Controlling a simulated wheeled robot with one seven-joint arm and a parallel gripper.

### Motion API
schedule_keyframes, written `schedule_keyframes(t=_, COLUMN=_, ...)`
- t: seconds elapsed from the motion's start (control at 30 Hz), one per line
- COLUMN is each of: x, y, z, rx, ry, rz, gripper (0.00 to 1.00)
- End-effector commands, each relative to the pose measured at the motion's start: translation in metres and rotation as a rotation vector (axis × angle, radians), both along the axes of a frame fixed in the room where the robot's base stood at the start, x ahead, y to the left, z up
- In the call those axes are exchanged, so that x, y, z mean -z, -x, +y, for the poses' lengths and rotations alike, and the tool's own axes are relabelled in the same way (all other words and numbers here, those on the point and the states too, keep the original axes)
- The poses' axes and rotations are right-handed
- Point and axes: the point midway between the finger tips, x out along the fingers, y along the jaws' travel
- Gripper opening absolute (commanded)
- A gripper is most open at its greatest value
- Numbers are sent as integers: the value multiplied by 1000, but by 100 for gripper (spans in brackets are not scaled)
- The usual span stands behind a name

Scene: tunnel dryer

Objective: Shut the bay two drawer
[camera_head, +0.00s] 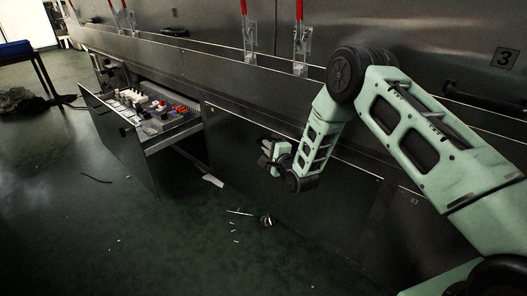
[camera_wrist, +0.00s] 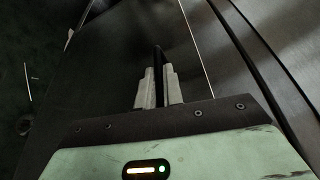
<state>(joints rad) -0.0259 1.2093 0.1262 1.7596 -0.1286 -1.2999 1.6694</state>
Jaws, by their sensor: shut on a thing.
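An open drawer (camera_head: 170,138) stands pulled out on the left in the head view, full of small red, white and grey items. Its front panel (camera_head: 112,135) faces the aisle. To its right is a wide dark drawer front (camera_head: 245,200), which looks flush or nearly so; no bay number is readable on either. My gripper (camera_head: 268,158) is at this wide front, right of the open drawer and apart from it. In the wrist view, my gripper (camera_wrist: 159,88) is shut on a thin black handle (camera_wrist: 158,58) that stands out from the dark front.
A sign with 3 (camera_head: 506,57) is on the dryer's upper panel at right. Red levers (camera_head: 299,12) stand along the ledge. Small litter (camera_head: 240,212) and a small round object (camera_head: 266,220) lie on the floor. The green floor (camera_head: 90,230) in front is mostly clear.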

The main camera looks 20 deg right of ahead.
Motion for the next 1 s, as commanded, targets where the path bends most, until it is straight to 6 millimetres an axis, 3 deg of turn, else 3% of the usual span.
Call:
schedule_keyframes(t=0.17, x=-2, y=-3, z=-6, rx=11, ry=5, rz=-5, gripper=0)
schedule_keyframes(t=0.2, x=-2, y=-3, z=-6, rx=10, ry=6, rz=-5, gripper=14)
schedule_keyframes(t=0.27, x=-2, y=-3, z=-6, rx=10, ry=5, rz=-4, gripper=30)
schedule_keyframes(t=0.67, x=-2, y=8, z=-5, rx=6, ry=3, rz=-1, gripper=30)
schedule_keyframes(t=1.0, x=-9, y=77, z=-20, rx=8, ry=3, rz=3, gripper=30)
